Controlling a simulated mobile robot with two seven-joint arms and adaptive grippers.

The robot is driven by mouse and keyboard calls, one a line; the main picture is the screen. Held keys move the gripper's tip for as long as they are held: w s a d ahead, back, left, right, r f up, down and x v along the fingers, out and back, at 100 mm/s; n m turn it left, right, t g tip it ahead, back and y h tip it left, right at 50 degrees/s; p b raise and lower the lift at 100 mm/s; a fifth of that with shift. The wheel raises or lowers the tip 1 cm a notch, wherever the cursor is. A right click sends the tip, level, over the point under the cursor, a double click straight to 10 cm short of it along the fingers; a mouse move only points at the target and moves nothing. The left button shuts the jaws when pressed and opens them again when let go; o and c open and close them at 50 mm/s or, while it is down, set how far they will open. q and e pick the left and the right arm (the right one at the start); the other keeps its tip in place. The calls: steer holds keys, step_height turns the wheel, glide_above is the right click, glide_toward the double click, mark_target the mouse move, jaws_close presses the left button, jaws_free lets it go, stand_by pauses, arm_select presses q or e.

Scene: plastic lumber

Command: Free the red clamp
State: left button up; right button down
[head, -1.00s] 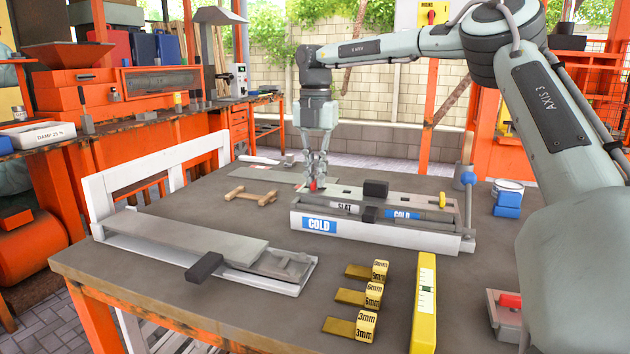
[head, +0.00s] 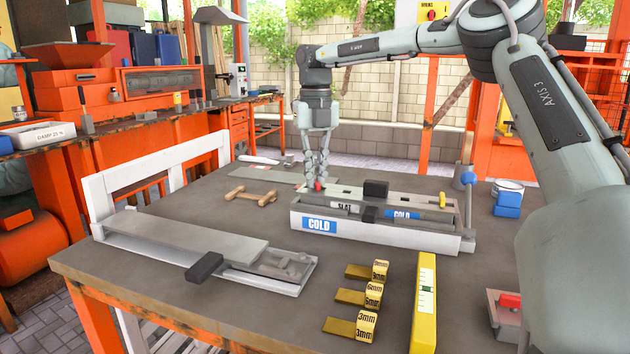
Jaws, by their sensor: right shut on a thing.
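The small red clamp (head: 319,187) is at the far left end of the long white mould marked COLD (head: 378,233). Only a little of its red part shows below my fingers. My right gripper (head: 319,180) points straight down from above and is shut on the red clamp. Whether the clamp still touches the mould is too small to tell. A grey slat (head: 345,207) marked SLAT and a blue-labelled bar (head: 405,215) lie in the mould. A black block (head: 375,188) stands on its back plate. My left gripper is not in view.
A blue-knobbed lever (head: 468,179) stands at the mould's right end. Yellow gauge blocks (head: 366,326) and a yellow level (head: 424,300) lie in front. A second mould (head: 190,240) lies at left, near a wooden piece (head: 250,194). A red-topped grey block (head: 508,302) sits front right.

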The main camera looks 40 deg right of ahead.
steer(key=shift+n, duration=1.1)
steer(key=n, duration=0.3)
steer(key=shift+n, duration=0.9)
steer(key=n, duration=0.3)
steer(key=shift+n, duration=0.4)
steer(key=c, duration=1.5)
jaws_free()
steer(key=shift+r, duration=0.15)
